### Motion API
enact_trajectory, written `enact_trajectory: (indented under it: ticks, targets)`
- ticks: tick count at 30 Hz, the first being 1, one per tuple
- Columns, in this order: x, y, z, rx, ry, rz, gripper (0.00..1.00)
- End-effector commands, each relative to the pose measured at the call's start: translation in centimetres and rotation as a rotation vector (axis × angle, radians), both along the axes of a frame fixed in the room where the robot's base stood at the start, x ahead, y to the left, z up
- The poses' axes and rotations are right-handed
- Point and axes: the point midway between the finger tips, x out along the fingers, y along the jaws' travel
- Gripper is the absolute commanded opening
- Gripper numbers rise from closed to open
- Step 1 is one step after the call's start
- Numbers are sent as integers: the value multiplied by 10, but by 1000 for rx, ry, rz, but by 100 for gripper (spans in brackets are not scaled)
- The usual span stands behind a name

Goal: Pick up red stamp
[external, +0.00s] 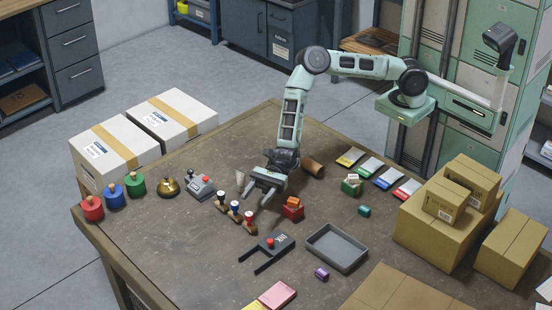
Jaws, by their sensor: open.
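Several small stamps with dark or brown bases stand in a short diagonal row near the middle of the table. The one at the right end of the row, the red stamp (249,217), has a reddish top. Beside it is a stamp with a blue-white handle (235,207), then a dark one (222,197). My gripper (256,194) is open and empty, pointing down just behind and above the row. Its fingers appear apart from the stamps, though the exact gap cannot be told.
A dark forked holder (268,250) and a grey tray (337,246) lie in front. A red block (292,210) and a brown cylinder (313,167) are close right of my gripper. A brass bell (168,186) stands left. Cardboard boxes (435,225) fill the right side.

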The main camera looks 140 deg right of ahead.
Motion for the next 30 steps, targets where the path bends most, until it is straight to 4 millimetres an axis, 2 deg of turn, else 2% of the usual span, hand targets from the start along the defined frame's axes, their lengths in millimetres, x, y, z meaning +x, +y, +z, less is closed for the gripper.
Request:
enact_trajectory:
  ticks: [1,6,16,24,30]
  targets:
    - [0,1,-12,0,2,1,51]
    - [0,2,-43,0,1,2,51]
    - [24,11,-41,-2,-2,4,51]
    - [60,24,-42,-4,-1,6,51]
    - [70,27,-41,-3,-1,4,51]
